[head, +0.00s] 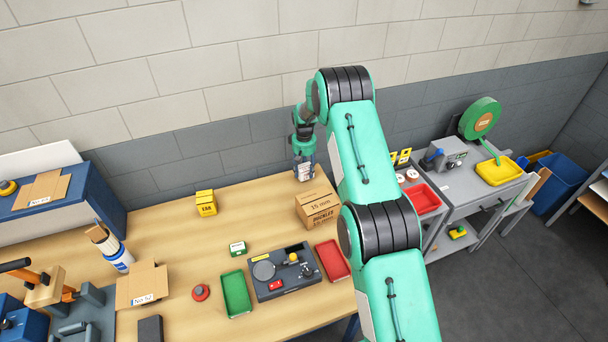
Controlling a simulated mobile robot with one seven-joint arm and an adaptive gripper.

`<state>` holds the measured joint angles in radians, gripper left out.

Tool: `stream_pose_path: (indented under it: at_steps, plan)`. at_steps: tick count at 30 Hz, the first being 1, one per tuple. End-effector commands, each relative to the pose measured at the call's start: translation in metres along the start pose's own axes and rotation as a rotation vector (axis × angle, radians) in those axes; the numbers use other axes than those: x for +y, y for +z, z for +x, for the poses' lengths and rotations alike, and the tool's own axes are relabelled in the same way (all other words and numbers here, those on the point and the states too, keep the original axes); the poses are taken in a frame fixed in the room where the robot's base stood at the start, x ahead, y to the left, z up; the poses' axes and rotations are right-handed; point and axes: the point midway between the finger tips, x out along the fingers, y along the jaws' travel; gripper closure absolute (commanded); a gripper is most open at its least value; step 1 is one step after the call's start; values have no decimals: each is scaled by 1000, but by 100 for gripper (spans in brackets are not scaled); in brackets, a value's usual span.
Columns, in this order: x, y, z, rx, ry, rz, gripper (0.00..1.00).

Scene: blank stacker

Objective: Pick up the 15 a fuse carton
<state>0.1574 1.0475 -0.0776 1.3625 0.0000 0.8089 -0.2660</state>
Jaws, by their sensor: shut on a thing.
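My gripper (304,172) is at the back of the wooden table, just behind the brown 15 mm buckles carton. It points down and is shut on a small pale thing with dark and reddish marks, mostly hidden by the fingers. I cannot read its label, so I cannot tell if it is the 15 A fuse carton. I also cannot tell whether it touches the table. A small green-and-white box (237,248) stands near the table's middle, its print too small to read.
The buckles carton (318,208) stands close in front of my gripper. A yellow box (206,203) stands to the left. A green tray (236,293), a dark fixture (285,272) and a red tray (332,260) lie in front. The table between yellow box and buckles carton is clear.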

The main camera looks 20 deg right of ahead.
Motion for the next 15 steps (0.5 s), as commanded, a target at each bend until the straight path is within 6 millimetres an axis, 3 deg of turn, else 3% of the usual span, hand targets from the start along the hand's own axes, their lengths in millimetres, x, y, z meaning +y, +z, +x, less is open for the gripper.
stream_pose_path:
  at_steps: [9, 15]
  plan:
    - [0, -1, -48, 2, 1, 0, 82]
    - [0, 0, -67, 0, 0, 0, 82]
